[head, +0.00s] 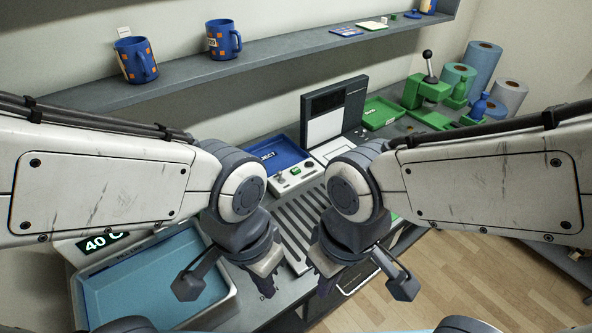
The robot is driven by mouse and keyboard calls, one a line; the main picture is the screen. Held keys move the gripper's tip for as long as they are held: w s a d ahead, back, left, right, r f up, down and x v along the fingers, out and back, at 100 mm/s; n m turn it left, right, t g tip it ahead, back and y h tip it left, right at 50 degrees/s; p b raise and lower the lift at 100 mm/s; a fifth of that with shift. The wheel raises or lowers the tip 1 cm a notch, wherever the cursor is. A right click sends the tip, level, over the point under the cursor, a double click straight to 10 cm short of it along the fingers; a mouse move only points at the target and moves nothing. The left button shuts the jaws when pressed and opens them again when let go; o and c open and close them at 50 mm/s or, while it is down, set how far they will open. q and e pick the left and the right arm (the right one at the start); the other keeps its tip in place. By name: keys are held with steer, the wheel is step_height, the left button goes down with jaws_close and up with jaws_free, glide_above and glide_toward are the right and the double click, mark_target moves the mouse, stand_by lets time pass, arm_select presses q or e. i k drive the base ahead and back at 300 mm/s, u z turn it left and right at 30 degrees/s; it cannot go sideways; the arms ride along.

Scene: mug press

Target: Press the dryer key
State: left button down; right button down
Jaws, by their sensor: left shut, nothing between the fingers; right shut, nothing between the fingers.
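A small white control box (293,179) with a green button (296,170) and a dark knob (308,164) stands at the middle of the counter, beyond my grippers. I cannot tell whether one of these is the dryer key. Dark lettering (267,295), partly hidden and too small to read fully, is on the counter by my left gripper. My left gripper (262,286) is shut and empty, pointing down over the counter right of the water basin. My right gripper (325,284) is shut and empty, pointing down near the counter's front edge. Both are apart from the control box.
A slatted rack (290,215) lies between my arms. A blue tray (265,152) and a dark upright unit (335,105) stand behind. The blue basin (130,285) is at left, the green press (430,92) at back right. A shelf (180,75) holds two blue mugs.

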mark_target(295, 171)
steer(key=z, duration=0.25)
steer(key=k, duration=0.55)
steer(key=z, duration=0.55)
steer(key=k, duration=0.8)
steer(key=z, duration=0.8)
steer(key=i, duration=1.65)
steer(key=u, duration=0.7)
steer(key=i, duration=0.65)
steer(key=u, duration=1.15)
steer(key=i, duration=0.3)
steer(key=u, duration=0.2)
